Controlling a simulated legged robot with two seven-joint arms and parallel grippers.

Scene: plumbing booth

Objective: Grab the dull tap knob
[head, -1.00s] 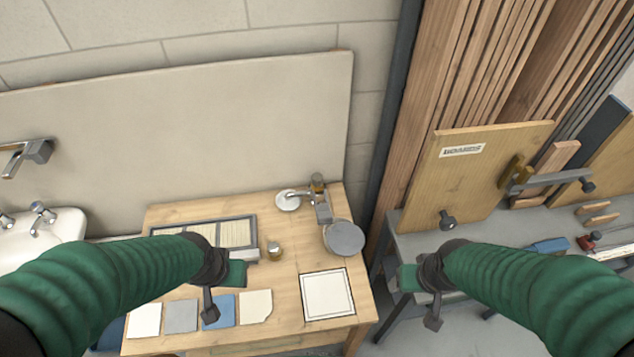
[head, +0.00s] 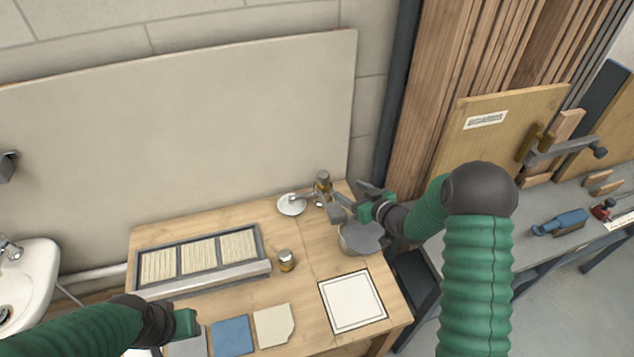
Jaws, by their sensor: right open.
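A small knob-like piece (head: 286,260), dull grey with a brass-toned body, stands on the wooden table (head: 232,208) right of the slotted tray. A brass-topped piece (head: 323,184) stands at the table's back edge by a white round disc (head: 291,205). I cannot tell for sure which of the two is the dull tap knob. My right gripper (head: 350,202) is open over the back right of the table, just right of the brass-topped piece, its fingers pointing left. It partly covers a grey round pot (head: 358,240). My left gripper (head: 187,324) is low at the front left; its fingers cannot be made out.
A tray with ribbed pale panels (head: 203,262) fills the table's left. Tile samples (head: 232,335) lie at the front, and a framed white square (head: 352,300) at the front right. A washbasin (head: 35,275) is at the left, a grey bench (head: 590,205) at the right.

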